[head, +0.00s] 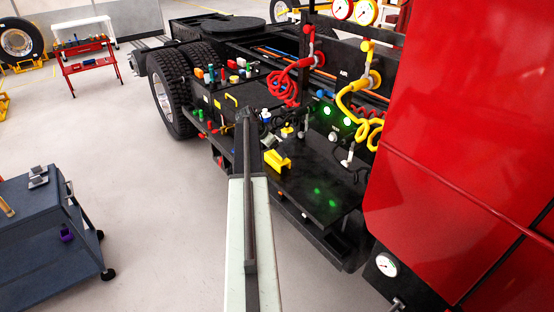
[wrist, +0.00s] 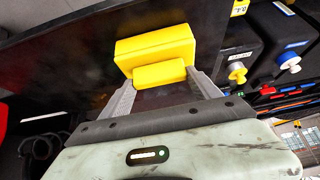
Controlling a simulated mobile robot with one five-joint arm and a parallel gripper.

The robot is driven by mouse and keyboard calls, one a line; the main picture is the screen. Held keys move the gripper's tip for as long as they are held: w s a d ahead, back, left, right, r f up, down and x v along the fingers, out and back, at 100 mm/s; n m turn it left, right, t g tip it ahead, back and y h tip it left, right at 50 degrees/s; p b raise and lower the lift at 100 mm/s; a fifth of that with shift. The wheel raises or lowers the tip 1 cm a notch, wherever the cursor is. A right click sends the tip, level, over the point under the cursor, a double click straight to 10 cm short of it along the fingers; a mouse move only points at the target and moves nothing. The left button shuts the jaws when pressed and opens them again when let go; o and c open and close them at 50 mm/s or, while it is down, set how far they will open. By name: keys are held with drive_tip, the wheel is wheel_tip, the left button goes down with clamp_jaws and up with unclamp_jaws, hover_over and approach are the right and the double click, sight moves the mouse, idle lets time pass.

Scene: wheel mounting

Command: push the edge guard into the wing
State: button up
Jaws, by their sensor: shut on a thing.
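The yellow edge guard (wrist: 155,48) is a blocky piece with a smaller raised block on its near side. My gripper (wrist: 160,82) is shut on it, with one grey finger at each side of the smaller block. The edge guard also shows in the head view (head: 278,161), beside the dark deck of the truck. I take the black panel (head: 322,198) there to be the wing; a dark surface (wrist: 65,60) lies behind the guard in the wrist view. I cannot tell whether guard and panel touch. My forearm hides part of the gripper in the head view.
A red coiled hose (head: 287,82) and a yellow coiled hose (head: 356,105) hang above the deck. The red cab (head: 465,130) fills the right. Coloured fittings stand by the rear tyre (head: 168,95). A dark cart (head: 45,225) stands left; floor between is clear.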

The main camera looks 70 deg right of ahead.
sight(276, 157)
drive_tip(key=shift+r+p, duration=0.65)
drive_tip(key=shift+r, duration=0.05)
wheel_tip(276, 157, up, 3)
drive_tip(key=p, duration=0.3)
drive_tip(key=a, duration=1)
drive_tip(key=s+a, duration=0.1)
drive_tip(key=a, duration=0.5)
drive_tip(key=shift+r+p, duration=0.3)
drive_tip(key=shift+p, duration=0.05)
drive_tip(key=o, duration=1.3)
drive_tip(key=c, duration=0.9)
drive_tip(key=shift+o, duration=0.2)
